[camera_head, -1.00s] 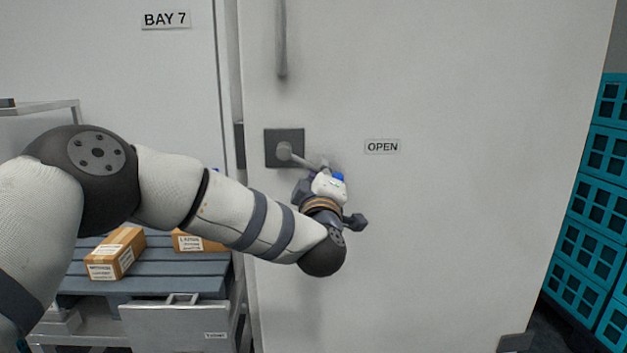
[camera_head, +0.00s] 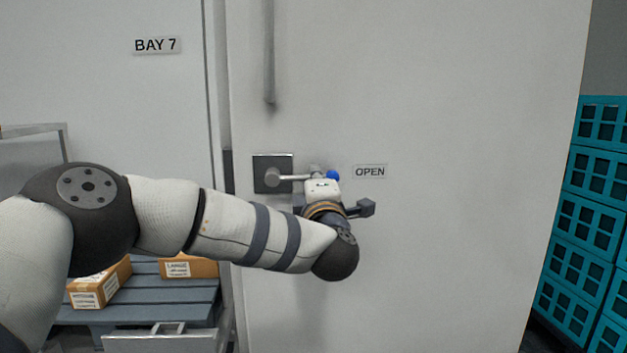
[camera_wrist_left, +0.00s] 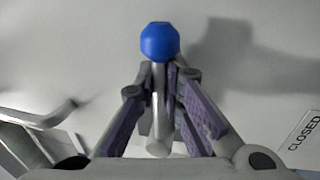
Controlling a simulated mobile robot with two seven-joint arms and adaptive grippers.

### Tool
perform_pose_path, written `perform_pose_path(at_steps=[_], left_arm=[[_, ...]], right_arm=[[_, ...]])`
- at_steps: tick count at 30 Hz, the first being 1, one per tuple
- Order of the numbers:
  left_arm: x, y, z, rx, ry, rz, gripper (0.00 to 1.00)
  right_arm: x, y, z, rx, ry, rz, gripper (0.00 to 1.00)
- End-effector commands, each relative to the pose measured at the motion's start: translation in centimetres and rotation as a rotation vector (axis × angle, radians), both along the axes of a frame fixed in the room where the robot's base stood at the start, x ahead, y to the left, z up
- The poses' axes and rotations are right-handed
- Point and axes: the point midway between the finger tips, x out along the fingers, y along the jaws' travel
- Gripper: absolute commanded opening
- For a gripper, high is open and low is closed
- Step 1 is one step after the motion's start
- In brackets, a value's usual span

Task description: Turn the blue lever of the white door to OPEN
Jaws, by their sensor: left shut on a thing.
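The white door (camera_head: 450,250) fills the middle of the head view. Its lever (camera_head: 292,178) is a grey bar from a dark square plate (camera_head: 272,160), with a blue ball tip (camera_head: 333,175). The bar lies about level and points right, towards the OPEN label (camera_head: 370,171). My left gripper (camera_head: 317,174) is shut on the lever near the ball, partly hidden behind its own wrist. In the left wrist view the fingers (camera_wrist_left: 160,88) lie on both sides of the bar, just below the blue ball (camera_wrist_left: 159,42). A CLOSED label (camera_wrist_left: 304,131) shows there. My right gripper is not in view.
A long vertical grey handle (camera_head: 269,55) is on the door above the lever. Teal crates (camera_head: 590,215) are stacked at the right. Boxes (camera_head: 100,285) lie on a slatted blue-grey surface at the lower left, below a BAY 7 sign (camera_head: 157,45).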

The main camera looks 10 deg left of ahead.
Motion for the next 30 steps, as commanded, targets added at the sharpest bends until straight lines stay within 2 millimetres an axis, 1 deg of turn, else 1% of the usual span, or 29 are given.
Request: perform_pose_path(at_steps=[1, 11, 12, 14, 23, 26, 29, 30], left_arm=[[0.0, -0.5, -0.2, -0.006, 0.004, -0.011, 0.00], [0.0, -0.5, 0.0, -0.006, 0.001, -0.011, 0.00], [0.0, -0.5, 0.0, -0.006, 0.000, -0.011, 0.18], [0.0, -0.5, 0.0, -0.006, 0.000, -0.011, 0.29], [-0.1, -0.2, 0.1, -0.004, -0.002, -0.005, 0.29], [-1.2, -0.6, -0.1, -0.004, -0.001, -0.007, 0.29], [-3.5, -1.4, -0.6, -0.003, 0.000, -0.010, 0.29], [-4.7, -1.7, -0.8, -0.002, 0.000, -0.010, 0.29]], right_arm=[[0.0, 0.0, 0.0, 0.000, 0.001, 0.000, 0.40], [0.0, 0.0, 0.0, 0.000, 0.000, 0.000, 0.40], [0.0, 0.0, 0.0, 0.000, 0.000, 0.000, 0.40], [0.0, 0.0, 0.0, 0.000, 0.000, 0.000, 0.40], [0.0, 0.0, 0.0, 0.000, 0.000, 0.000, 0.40], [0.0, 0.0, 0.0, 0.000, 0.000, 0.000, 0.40], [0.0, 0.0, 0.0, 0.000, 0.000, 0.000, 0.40], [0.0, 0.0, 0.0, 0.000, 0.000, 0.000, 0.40]])
